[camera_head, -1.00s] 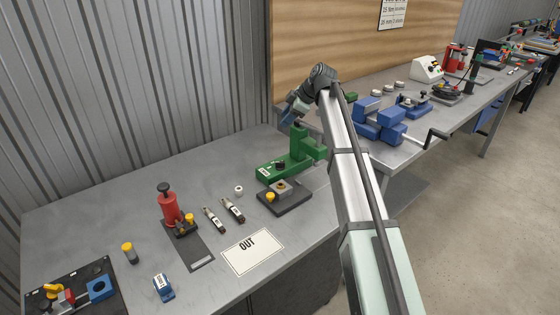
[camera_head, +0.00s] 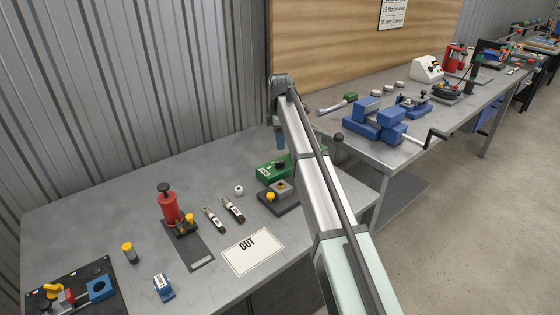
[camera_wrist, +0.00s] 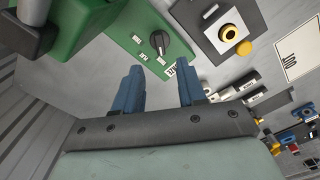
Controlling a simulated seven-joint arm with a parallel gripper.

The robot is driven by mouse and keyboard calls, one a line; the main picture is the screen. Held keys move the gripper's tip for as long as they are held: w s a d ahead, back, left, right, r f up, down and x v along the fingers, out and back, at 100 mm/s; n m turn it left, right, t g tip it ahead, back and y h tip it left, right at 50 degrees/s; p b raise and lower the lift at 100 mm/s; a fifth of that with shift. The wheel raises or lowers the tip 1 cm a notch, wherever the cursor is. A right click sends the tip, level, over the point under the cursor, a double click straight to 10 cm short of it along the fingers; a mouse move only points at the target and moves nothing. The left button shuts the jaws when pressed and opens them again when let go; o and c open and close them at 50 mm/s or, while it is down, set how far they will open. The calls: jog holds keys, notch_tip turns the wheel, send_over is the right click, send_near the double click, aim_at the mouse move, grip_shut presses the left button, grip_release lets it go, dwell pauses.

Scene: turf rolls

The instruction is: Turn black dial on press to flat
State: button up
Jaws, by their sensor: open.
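The green press (camera_head: 268,174) stands on the near bench, partly hidden behind my arm in the head view. In the wrist view its green body (camera_wrist: 92,25) fills the upper left. My gripper (camera_wrist: 160,72) is open and empty. Its two blue fingers point toward the dial, which shows just beyond the fingertips and between their lines, apart from both. In the head view the gripper (camera_head: 281,141) hangs above the press.
A dark block with a brass and yellow knob (camera_head: 270,196) stands at the press's front. A blue vise (camera_head: 376,122) stands on the bench behind.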

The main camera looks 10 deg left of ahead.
aim_at(280, 162)
notch_tip(280, 162, down, 9)
jog(key=shift+f, duration=0.1)
dwell(0.3)
grip_shut()
dwell(0.4)
